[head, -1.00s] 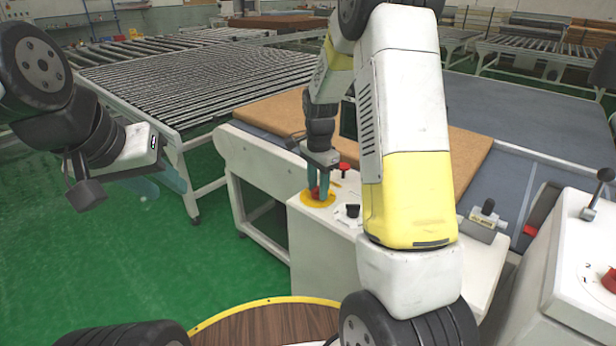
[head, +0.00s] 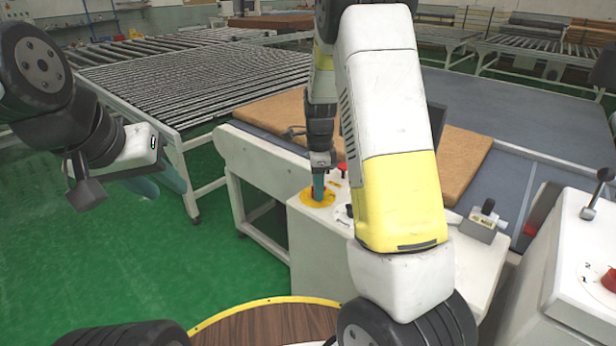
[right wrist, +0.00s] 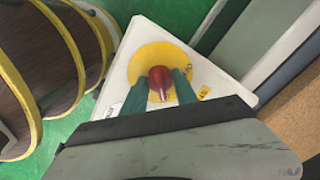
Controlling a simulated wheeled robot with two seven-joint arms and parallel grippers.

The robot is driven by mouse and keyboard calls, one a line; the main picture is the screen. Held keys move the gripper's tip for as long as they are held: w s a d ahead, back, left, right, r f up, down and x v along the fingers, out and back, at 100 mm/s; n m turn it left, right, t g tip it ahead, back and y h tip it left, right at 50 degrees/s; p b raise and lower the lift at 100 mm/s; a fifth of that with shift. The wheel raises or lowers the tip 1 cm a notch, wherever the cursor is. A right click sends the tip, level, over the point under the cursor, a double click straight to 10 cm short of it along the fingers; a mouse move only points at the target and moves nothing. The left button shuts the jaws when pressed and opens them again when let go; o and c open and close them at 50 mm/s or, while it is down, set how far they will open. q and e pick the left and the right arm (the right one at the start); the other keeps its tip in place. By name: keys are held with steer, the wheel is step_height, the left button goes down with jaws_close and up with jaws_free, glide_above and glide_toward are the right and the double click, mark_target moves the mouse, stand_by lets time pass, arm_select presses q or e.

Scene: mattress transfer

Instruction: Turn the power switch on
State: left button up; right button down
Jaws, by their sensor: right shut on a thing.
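The power switch is a red knob (right wrist: 160,82) on a round yellow plate (head: 318,203), set in the top of a white control box (head: 310,222). My right gripper (head: 318,190) points down over the plate. In the right wrist view its teal fingers (right wrist: 160,90) stand on either side of the red knob and are shut on it. In the head view the fingers hide the knob. A pale mark shows on the knob's near side. My left gripper (head: 160,186) hangs at the left over the green floor, empty, with its teal fingers apart.
A red button (head: 342,167) sits behind the switch on the same box. A brown mattress (head: 275,118) lies behind the box. A roller conveyor (head: 200,85) is at the back left. Another white console (head: 590,225) with a lever stands at the right.

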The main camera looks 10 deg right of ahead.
stand_by(0.4)
steer(key=c, duration=1)
jaws_free()
steer(key=shift+o, duration=0.2)
step_height(320, 180, up, 8)
steer(key=shift+f, duration=0.25)
steer(key=shift+r, duration=0.15)
